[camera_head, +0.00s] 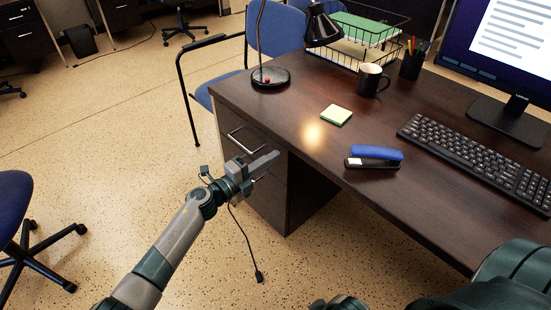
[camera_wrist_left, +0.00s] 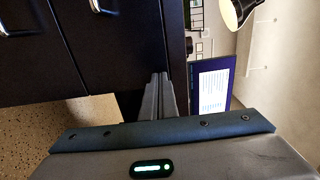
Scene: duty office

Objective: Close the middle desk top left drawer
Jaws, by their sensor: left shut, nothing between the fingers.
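The desk (camera_head: 310,140) has a dark wood top and a drawer unit at its left end. The top left drawer (camera_head: 262,143) has a silver bar handle and looks nearly flush; I cannot tell whether a small gap is left. Its front also shows in the left wrist view (camera_wrist_left: 115,50), turned sideways, with its handle at the upper edge. My left gripper (camera_head: 268,163) is shut and empty, in front of the drawer unit just below the top handle. Its fingers also show in the left wrist view (camera_wrist_left: 160,95); contact with the drawer is unclear. My right gripper is out of view.
On the desk are a black lamp (camera_head: 271,77), a mug (camera_head: 370,80), sticky notes (camera_head: 336,115), a blue stapler (camera_head: 374,156) and a keyboard (camera_head: 480,160). A blue chair (camera_head: 272,30) stands behind the desk's left end.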

